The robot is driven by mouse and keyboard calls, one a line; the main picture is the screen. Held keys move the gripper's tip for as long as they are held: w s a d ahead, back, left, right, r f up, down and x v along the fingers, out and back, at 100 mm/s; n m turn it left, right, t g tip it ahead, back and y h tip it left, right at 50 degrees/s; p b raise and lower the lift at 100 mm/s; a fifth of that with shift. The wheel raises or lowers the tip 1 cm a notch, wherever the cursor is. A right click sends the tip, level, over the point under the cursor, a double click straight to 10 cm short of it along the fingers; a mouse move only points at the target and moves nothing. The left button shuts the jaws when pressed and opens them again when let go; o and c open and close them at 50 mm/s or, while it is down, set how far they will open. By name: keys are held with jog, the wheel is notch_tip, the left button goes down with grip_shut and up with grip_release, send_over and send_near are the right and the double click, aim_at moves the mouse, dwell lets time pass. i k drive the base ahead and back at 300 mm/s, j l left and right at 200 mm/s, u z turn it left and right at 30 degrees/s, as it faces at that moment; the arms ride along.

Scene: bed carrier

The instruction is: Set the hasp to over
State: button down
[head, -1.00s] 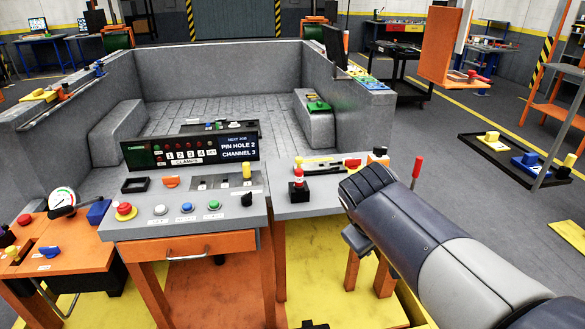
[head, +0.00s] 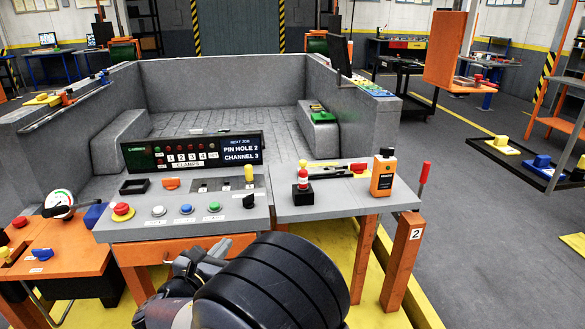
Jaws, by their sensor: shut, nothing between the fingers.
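I cannot pick out the hasp for certain. A low dark fitting (head: 330,172) with a yellow knob at its left and a red block (head: 358,168) at its right lies on the grey right-hand bench top (head: 330,205); its details are too small to tell. My gripper (head: 186,266) is at the lower middle of the head view, in front of the control console and partly hidden by my own arm. It appears shut and empty, apart from the bench fittings.
A red-topped black post (head: 302,181) and an orange device (head: 382,174) stand on the right-hand bench. A red lever (head: 424,173) rises at its right edge. The console (head: 180,222) carries buttons and a display (head: 193,151). Open floor (head: 470,230) lies right.

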aim_at(329, 170)
jog(key=j+z, duration=0.2)
jog(key=z, duration=0.4)
jog(key=j+z, duration=0.15)
jog(key=j, duration=0.35)
jog(key=j+z, duration=0.15)
jog(key=j, duration=0.3)
jog(key=k+j+z, duration=0.15)
jog(key=j, duration=0.35)
jog(key=j+z, duration=0.15)
jog(key=j, duration=0.3)
jog(key=i, duration=0.35)
